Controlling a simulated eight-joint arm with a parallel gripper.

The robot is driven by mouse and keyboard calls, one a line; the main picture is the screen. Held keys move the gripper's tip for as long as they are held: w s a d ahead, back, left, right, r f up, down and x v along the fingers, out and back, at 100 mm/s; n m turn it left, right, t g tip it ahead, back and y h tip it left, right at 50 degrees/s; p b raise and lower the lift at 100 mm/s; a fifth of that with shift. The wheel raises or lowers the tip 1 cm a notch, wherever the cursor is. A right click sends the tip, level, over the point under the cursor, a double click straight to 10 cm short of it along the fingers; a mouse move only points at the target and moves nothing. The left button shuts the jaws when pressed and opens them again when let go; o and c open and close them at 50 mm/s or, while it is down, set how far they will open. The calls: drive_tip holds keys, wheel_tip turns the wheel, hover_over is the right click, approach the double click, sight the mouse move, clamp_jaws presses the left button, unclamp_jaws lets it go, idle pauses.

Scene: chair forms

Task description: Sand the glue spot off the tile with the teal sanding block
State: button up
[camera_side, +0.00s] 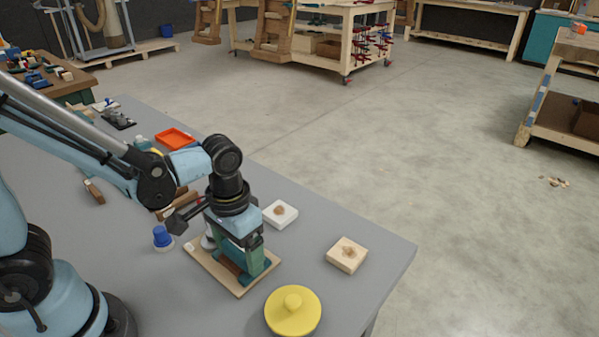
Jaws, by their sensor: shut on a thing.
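My gripper (248,254) points down over a light wooden board (202,262) and is shut on the teal sanding block (256,264). The fingers partly cover the block, and I cannot tell whether it touches the board. A white tile (287,218) with a brown glue spot (279,210) lies behind and right of the gripper, apart from it.
A yellow round lid (284,318) with a knob lies near the front edge. A blue-topped item (162,236) stands left of the board. An orange tray (175,138) is farther back. Bare table (385,275) lies right of the pale block, towards the table's right edge.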

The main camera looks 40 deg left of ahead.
drive_tip(key=shift+d, duration=0.5)
drive_tip(key=shift+r, duration=4.15)
